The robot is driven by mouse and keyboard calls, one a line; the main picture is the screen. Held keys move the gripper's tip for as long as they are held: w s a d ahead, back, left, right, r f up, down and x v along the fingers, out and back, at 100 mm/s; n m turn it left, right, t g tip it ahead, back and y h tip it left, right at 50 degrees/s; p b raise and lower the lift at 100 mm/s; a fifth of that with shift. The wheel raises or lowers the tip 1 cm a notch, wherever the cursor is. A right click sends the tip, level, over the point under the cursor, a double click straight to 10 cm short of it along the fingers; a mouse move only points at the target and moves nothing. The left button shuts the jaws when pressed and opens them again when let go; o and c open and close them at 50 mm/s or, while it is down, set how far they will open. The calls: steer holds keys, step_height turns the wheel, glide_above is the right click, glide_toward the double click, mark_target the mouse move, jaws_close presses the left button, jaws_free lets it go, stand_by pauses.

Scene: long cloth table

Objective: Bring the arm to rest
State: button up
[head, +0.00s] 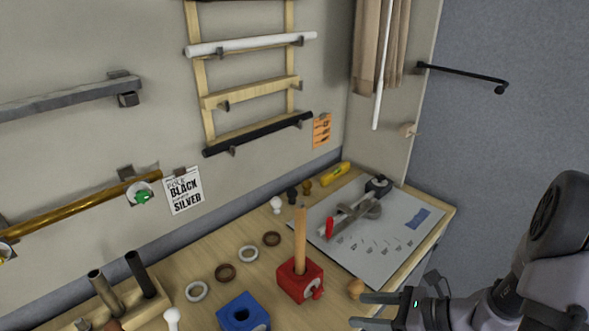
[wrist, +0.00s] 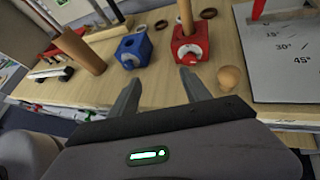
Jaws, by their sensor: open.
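My gripper (head: 372,310) is at the lower right of the head view, near the table's front edge, with its two fingers apart and nothing between them. In the wrist view my gripper (wrist: 158,88) also shows open and empty, its fingers pointing toward the table. A red block (head: 301,279) with a wooden rod (head: 300,238) standing in it is left of my gripper. The red block also shows beyond the right finger in the wrist view (wrist: 190,42). A round wooden knob (head: 356,287) lies close to my fingers.
A blue block (head: 243,313) stands left of the red one. Several rings, such as a white one (head: 248,254), lie behind. A grey board (head: 375,245) with a cutting tool covers the table's right end.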

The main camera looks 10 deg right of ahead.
steer(key=s+a+r+n+h+b, duration=0.5)
steer(key=s+a+r+n+h, duration=0.3)
steer(key=n, duration=1.3)
steer(key=s+a+r, duration=0.3)
steer(key=s+r, duration=0.1)
steer(key=r, duration=0.1)
steer(key=shift+s+a+r+n+g+h, duration=0.2)
steer(key=shift+s+r+n+g+h, duration=0.1)
steer(key=shift+s+n+g, duration=0.1)
